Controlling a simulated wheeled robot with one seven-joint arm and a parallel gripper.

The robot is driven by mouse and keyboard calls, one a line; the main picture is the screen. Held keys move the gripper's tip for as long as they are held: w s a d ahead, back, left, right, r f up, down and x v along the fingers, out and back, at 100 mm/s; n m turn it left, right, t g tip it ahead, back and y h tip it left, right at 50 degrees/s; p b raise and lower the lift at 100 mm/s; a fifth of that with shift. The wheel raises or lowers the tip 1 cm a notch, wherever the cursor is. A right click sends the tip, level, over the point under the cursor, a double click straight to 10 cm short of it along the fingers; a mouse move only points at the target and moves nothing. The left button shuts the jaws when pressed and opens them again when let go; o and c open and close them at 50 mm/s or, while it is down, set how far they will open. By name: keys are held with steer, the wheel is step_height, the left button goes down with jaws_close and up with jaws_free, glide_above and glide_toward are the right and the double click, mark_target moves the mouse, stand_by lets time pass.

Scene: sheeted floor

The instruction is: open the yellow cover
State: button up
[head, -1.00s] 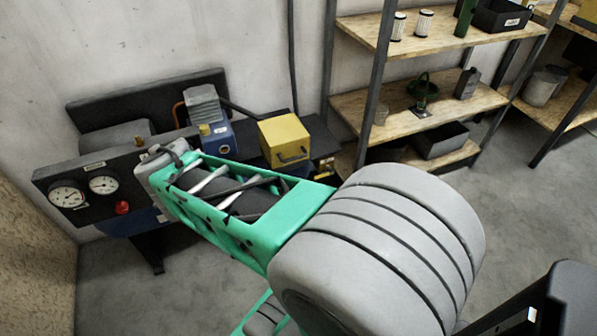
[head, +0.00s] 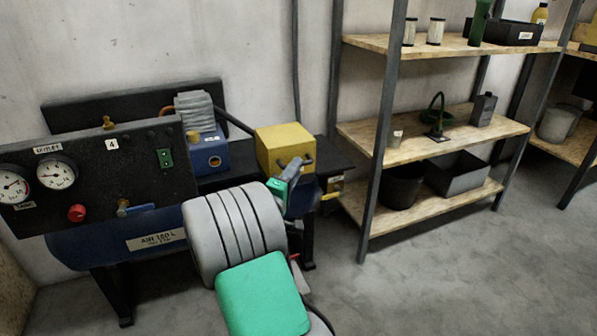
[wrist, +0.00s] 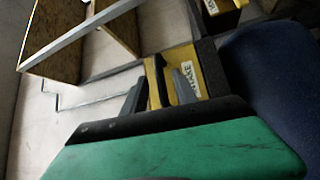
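The yellow cover (head: 284,143) is a box shape on the machine's dark bench, with a black bar handle (head: 296,164) on its front. It looks closed. My gripper (head: 287,172) is right in front of the handle and partly hides it in the head view. In the wrist view my gripper (wrist: 158,92) is open, one finger on each side of the black handle bar. The yellow front (wrist: 188,82) with a white label shows behind the fingers. I cannot tell whether a finger touches the handle.
A black gauge panel (head: 100,165) and blue air tank (head: 75,248) stand at left. A blue motor unit (head: 207,150) sits left of the cover. Wooden shelves (head: 440,150) with several items stand at right. The floor (head: 450,270) at right is clear.

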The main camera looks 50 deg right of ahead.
steer(key=shift+x, duration=1.55)
steer(key=shift+c, duration=0.3)
jaws_close()
